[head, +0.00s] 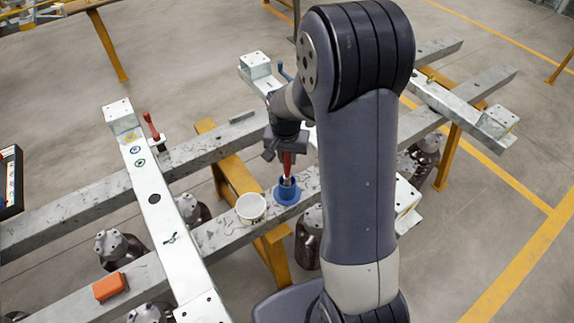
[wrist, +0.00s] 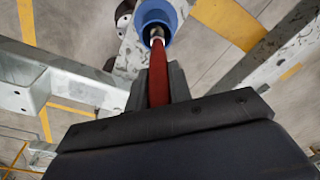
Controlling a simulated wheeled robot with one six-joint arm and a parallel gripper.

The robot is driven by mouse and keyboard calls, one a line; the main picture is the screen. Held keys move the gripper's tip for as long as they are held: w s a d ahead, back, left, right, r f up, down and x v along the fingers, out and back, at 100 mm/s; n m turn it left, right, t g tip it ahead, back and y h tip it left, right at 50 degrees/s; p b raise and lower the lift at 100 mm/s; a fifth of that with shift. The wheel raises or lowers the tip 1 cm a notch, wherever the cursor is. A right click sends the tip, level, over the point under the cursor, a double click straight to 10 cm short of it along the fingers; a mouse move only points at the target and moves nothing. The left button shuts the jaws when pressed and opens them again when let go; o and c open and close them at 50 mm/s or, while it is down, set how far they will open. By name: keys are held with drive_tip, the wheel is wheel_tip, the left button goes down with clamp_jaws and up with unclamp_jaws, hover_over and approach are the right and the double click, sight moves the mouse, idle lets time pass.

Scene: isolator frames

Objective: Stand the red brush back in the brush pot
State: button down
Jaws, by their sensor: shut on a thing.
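The red brush (head: 287,166) is upright in my gripper (head: 287,150), its red handle between the two fingers. In the wrist view the red handle (wrist: 128,61) runs from the fingers (wrist: 158,80) to a metal collar and a dark tip. The blue brush pot (head: 287,194) stands on the near grey beam, directly below the gripper. The pot also shows at the top of the wrist view (wrist: 169,14). The brush's lower end shows within the outline of the pot's mouth in both views. I cannot tell how deep it is.
A white tub (head: 251,207) stands just left of the pot on the same beam. An orange block (head: 110,287) lies at the lower left. A red-handled tool (head: 151,126) stands upright by the pale cross beam (head: 147,190). Dark rounded insulators hang below the frame.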

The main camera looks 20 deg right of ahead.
sight(287, 165)
drive_tip(key=shift+f, duration=1.85)
drive_tip(key=shift+f, duration=0.2)
drive_tip(key=c, duration=1.3)
unclamp_jaws()
drive_tip(key=shift+r, duration=0.15)
drive_tip(key=r, duration=0.4)
drive_tip(key=s+r, duration=0.1)
drive_tip(key=r, duration=0.7)
drive_tip(key=shift+s+a, duration=0.2)
drive_tip(key=shift+a, duration=0.15)
